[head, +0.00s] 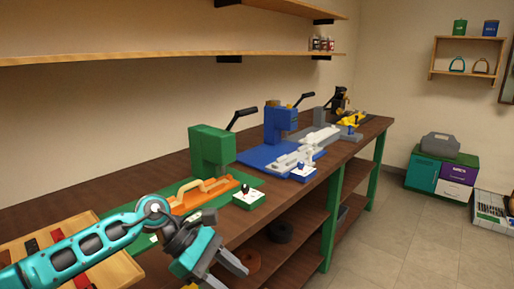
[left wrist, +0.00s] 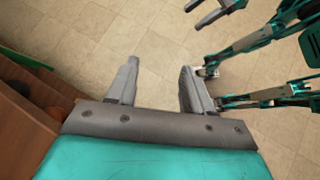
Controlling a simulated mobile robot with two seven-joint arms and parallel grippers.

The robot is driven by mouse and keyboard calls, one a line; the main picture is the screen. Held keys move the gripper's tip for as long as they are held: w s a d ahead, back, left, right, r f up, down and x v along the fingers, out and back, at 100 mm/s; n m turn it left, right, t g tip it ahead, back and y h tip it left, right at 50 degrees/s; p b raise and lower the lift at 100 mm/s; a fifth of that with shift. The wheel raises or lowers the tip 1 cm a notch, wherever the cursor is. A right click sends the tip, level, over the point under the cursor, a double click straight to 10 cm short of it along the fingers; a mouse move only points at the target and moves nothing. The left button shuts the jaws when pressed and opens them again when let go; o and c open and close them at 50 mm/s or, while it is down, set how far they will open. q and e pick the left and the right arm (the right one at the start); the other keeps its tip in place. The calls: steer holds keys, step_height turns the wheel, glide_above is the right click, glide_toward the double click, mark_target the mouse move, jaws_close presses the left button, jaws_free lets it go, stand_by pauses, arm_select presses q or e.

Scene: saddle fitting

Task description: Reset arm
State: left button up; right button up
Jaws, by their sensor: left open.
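My left gripper (head: 226,274) is low in the head view, in front of the bench's front edge, with its fingers pointing down and to the right. In the left wrist view its two grey fingers (left wrist: 158,75) are spread apart. Only floor shows between them, and they hold nothing. Teal arm links of mine cross the right side of the left wrist view. A grey pronged part at its top edge may be my right gripper (left wrist: 212,14); it is cut off and its jaw state is unclear.
The brown workbench (head: 120,189) carries a green press (head: 211,149), an orange-handled tool (head: 203,191), a blue press (head: 280,122) and a yellow tool (head: 351,121). A wooden tray (head: 120,270) lies near my left arm. Open floor (head: 400,230) is right of the bench, with cabinets (head: 440,172) beyond.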

arm_select(q)
steer(key=s+d+r+n+t+h, duration=0.2)
steer(key=s+d+r+n+h, duration=0.15)
steer(key=d+n+h, duration=0.5)
steer(key=s+a+f+m+t+y+p, duration=0.1)
steer(key=a+f+m+t+y, duration=0.55)
steer(key=m, duration=1.15)
steer(key=a+f+m+t+y, duration=0.45)
steer(key=a+m+t, duration=0.35)
steer(key=m, duration=0.9)
steer(key=s+a+f+n+g+y, duration=0.2)
steer(key=s+a+f+n, duration=0.1)
steer(key=s+f+n, duration=0.2)
steer(key=s+a+f+n+g+y, duration=0.1)
steer(key=s+a+f+n+y, duration=0.2)
steer(key=s+f+n, duration=0.2)
step_height(320, 180, down, 2)
steer(key=shift+s+a+f+g, duration=0.15)
steer(key=shift+s+a+g, duration=0.15)
steer(key=shift+s, duration=0.7)
arm_select(e)
steer(key=shift+s+d+f+h, duration=0.2)
steer(key=shift+s+d+f, duration=0.15)
steer(key=shift+d+f, duration=0.15)
steer(key=shift+s+d+f+h, duration=0.2)
steer(key=shift+s+d+f, duration=0.15)
steer(key=shift+d, duration=0.25)
